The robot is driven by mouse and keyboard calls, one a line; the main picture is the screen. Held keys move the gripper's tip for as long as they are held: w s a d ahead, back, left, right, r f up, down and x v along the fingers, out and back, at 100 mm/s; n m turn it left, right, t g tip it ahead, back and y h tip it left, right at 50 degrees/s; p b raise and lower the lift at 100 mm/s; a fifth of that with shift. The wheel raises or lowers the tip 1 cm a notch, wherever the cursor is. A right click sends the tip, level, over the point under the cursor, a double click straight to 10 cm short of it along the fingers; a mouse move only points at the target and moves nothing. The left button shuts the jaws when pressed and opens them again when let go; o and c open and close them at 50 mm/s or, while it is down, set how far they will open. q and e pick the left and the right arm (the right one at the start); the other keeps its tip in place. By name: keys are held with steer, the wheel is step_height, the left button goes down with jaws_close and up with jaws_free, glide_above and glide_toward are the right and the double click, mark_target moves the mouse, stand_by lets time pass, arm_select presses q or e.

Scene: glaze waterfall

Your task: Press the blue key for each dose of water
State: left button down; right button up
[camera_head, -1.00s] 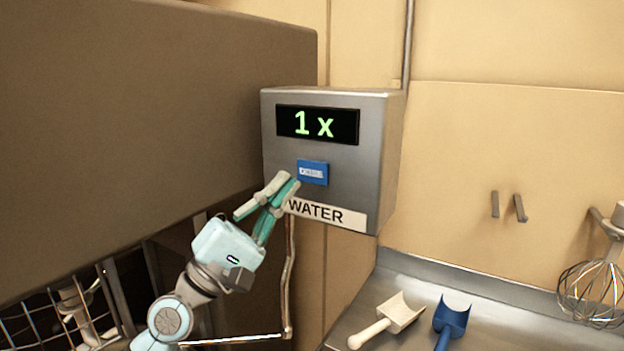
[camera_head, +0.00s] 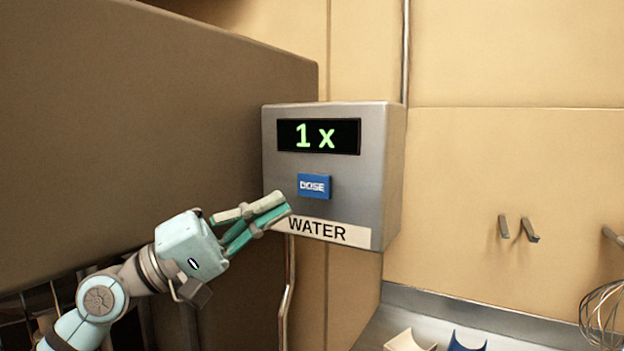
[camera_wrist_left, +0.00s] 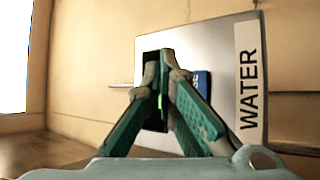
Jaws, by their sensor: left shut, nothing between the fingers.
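The grey metal water box (camera_head: 352,222) hangs on the wall, with a white WATER label (camera_head: 318,230) low on its front. Its display (camera_head: 318,136) reads "1 x" in green. The blue key (camera_head: 314,187), marked DOSE, sits below the display. My left gripper (camera_head: 284,203) is shut and empty, its tips just below and left of the blue key; I cannot tell whether they touch the box. In the left wrist view the fingers (camera_wrist_left: 158,66) partly cover the display, and the blue key (camera_wrist_left: 203,83) shows partly behind them. My right gripper is not in view.
A large brown panel (camera_head: 150,130) stands close on the left of the box. A metal counter (camera_head: 450,312) lies below right, with a white scoop (camera_head: 408,341) and a blue scoop (camera_head: 466,343). Wall hooks (camera_head: 517,228) and a whisk (camera_head: 604,315) are at the right.

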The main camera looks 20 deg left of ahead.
arm_select(q)
steer(key=p, duration=0.4)
glide_toward(326, 182)
steer(key=d+r, duration=0.3)
steer(key=d, duration=0.1)
steer(key=shift+w+a+f, duration=0.1)
steer(key=shift+w+f, duration=0.05)
steer(key=shift+w, duration=0.3)
steer(key=shift+w+f, duration=0.15)
steer(key=shift+w, duration=0.35)
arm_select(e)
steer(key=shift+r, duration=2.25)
arm_select(q)
steer(key=shift+w+b, duration=0.1)
steer(key=shift+b, duration=0.25)
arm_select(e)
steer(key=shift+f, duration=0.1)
arm_select(q)
steer(key=shift+w, duration=0.35)
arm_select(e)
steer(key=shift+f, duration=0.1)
arm_select(q)
steer(key=shift+w, duration=0.45)
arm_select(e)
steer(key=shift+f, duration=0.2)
arm_select(q)
steer(key=shift+s+b, duration=0.7)
steer(key=shift+s, duration=0.2)
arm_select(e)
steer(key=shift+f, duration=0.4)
